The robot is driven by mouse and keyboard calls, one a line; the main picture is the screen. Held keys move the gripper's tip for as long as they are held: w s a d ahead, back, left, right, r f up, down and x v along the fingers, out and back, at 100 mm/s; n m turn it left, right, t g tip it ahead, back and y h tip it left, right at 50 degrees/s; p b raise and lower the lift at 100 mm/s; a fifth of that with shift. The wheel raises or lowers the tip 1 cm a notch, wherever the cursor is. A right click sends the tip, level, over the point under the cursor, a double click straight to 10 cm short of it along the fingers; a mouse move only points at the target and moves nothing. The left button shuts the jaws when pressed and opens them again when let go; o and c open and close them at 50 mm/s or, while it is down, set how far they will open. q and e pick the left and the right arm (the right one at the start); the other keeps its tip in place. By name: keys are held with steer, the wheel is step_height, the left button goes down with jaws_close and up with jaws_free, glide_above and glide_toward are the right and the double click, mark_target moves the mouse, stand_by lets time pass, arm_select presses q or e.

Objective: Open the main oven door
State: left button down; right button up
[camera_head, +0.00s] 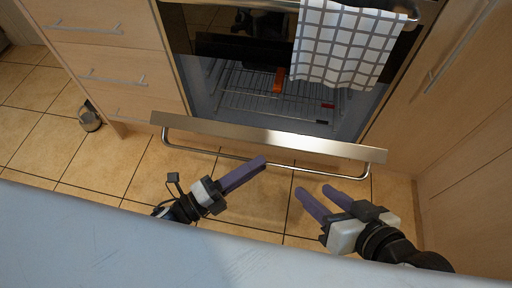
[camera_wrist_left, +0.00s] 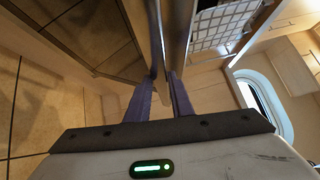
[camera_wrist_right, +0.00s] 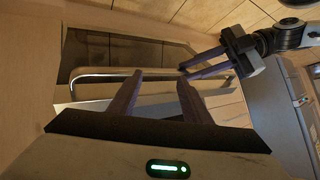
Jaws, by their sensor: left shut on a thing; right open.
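The main oven door (camera_head: 270,137) is tilted out from the oven front, with its steel top edge and bar handle (camera_head: 330,175) facing me in the head view. The oven opening behind it shows wire racks (camera_head: 250,100). My left gripper (camera_head: 262,163) is shut on the bar handle near its middle; in the left wrist view its fingers (camera_wrist_left: 162,75) close on the bar beside the door edge. My right gripper (camera_head: 314,191) is open and empty, in front of the handle's right half. In the right wrist view the handle (camera_wrist_right: 100,76) shows beyond its open fingers (camera_wrist_right: 157,78).
A checked towel (camera_head: 345,45) hangs from an upper handle above the opening. Wooden drawers (camera_head: 110,50) stand left and a wooden cabinet (camera_head: 455,110) right. A pale surface (camera_head: 100,240) crosses the near side. Tiled floor (camera_head: 150,180) lies below the door.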

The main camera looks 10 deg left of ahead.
steer(key=shift+w+a+r, duration=0.1)
steer(key=shift+a+r, duration=0.05)
steer(key=shift+r, duration=0.25)
